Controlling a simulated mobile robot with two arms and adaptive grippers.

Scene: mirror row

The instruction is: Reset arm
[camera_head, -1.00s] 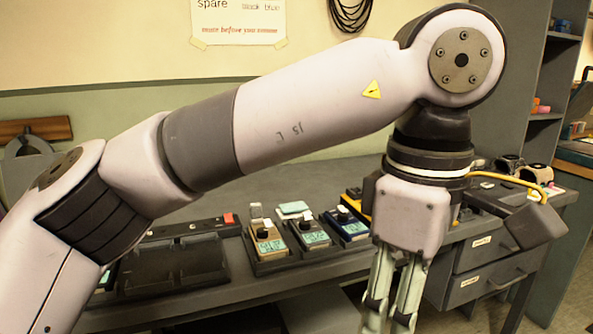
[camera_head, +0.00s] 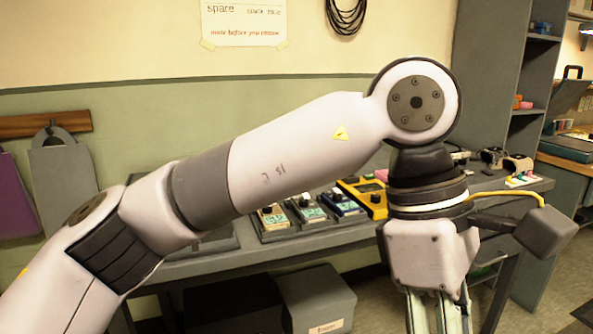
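My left arm comes in from the left and reaches across the middle of the head view, bent down at a round joint on the right. My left gripper (camera_head: 438,312) points down at the bottom edge, in front of the table's right part. Its fingers run close together, but the tips are cut off by the frame, so I cannot tell whether they are open or shut. Nothing held is visible. My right gripper is not in view.
A grey table (camera_head: 240,256) stands behind my arm. On it are a gold pedal (camera_head: 272,217), a blue pedal (camera_head: 343,204) and a yellow device (camera_head: 366,196). A grey box (camera_head: 320,299) stands below. A tall shelf (camera_head: 480,70) is at the right.

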